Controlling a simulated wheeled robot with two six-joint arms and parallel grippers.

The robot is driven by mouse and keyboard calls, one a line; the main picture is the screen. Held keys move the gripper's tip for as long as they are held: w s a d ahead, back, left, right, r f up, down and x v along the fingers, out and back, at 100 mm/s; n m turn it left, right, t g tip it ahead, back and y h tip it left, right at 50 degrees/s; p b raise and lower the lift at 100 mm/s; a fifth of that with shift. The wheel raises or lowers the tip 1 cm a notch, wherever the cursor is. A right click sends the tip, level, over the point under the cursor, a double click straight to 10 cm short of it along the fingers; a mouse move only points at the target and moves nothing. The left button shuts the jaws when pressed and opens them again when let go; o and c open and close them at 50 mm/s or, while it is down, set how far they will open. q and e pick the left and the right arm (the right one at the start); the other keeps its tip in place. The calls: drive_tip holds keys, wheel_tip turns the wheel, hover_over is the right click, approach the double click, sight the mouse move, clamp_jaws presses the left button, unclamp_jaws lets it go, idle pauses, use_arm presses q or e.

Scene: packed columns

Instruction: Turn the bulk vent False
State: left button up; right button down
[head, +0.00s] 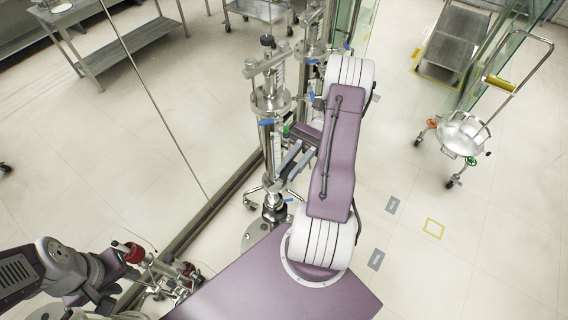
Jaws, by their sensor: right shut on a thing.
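A steel packed column (270,98) stands upright left of my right arm, with blue valve handles (266,122) and a green-ended part (286,131) on it. My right gripper (284,172) reaches left and down to the column's pipework, its two grey fingers close together. It is shut on a small part there, which looks like the bulk vent's handle. The fingers hide that part, so I cannot see how far it is turned. My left gripper (98,296) is low at the left, apart from the column. Its jaw opening is unclear.
A second column (310,45) stands behind the first. Red-handled pipework (134,252) is near my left gripper. A glass partition with a floor rail (205,215) runs left of the columns.

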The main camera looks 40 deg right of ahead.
drive_tip(key=shift+f, duration=0.1)
drive_tip(key=c, duration=1.3)
unclamp_jaws()
drive_tip(key=shift+a, duration=0.4)
drive_tip(key=shift+d, duration=0.25)
